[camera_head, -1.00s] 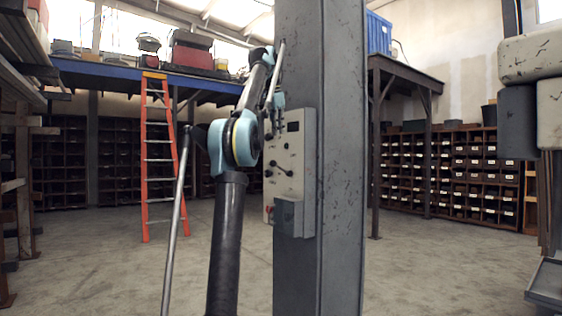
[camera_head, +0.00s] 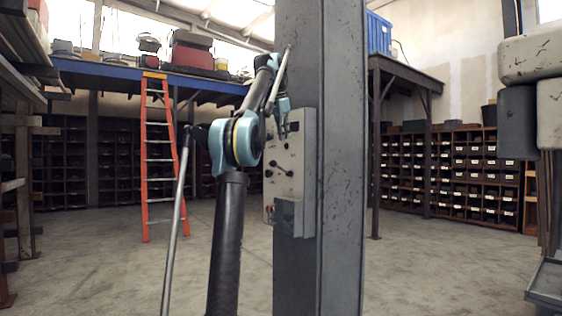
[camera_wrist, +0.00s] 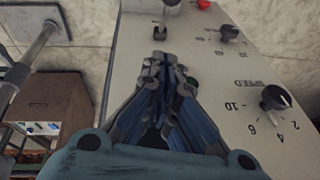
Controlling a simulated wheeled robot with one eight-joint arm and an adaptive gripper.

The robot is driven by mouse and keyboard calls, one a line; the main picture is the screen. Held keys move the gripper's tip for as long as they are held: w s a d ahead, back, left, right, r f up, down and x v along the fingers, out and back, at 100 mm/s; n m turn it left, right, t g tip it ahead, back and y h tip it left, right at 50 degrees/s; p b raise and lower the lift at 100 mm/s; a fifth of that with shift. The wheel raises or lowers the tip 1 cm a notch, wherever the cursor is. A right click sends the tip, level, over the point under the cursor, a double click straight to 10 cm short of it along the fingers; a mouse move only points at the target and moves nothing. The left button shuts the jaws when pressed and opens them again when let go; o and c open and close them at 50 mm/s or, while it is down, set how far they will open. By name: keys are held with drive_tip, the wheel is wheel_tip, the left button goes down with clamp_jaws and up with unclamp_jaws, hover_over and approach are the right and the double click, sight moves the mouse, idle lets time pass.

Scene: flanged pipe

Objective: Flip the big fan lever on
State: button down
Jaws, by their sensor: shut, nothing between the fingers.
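A pale grey control box (camera_head: 296,165) is fixed to the side of the grey column and carries several black levers and knobs. In the wrist view its face (camera_wrist: 205,75) shows a dark lever (camera_wrist: 160,33) just beyond my fingertips, and a second black lever (camera_wrist: 229,33) to the right. I cannot read which one is the big fan lever. My gripper (camera_wrist: 163,68) is shut and empty, close over the panel face; whether it touches the near lever I cannot tell. In the head view my gripper (camera_head: 283,124) is at the upper part of the box, small and partly hidden.
A round black knob (camera_wrist: 275,98) marked SPEED lies right of my gripper, and a red button (camera_wrist: 203,4) is at the panel's top. The grey column (camera_head: 342,200) stands right beside the arm. An orange ladder (camera_head: 158,160) is farther left; the floor between is clear.

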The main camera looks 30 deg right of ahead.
hover_over(281, 168)
drive_tip(key=d, duration=0.2)
wheel_tip(281, 168, down, 6)
drive_tip(key=f, duration=0.2)
drive_tip(key=a+f, duration=0.1)
drive_tip(key=f, duration=0.1)
drive_tip(key=shift+a+f, duration=0.15)
drive_tip(key=shift+a, duration=0.1)
drive_tip(key=shift+d, duration=0.1)
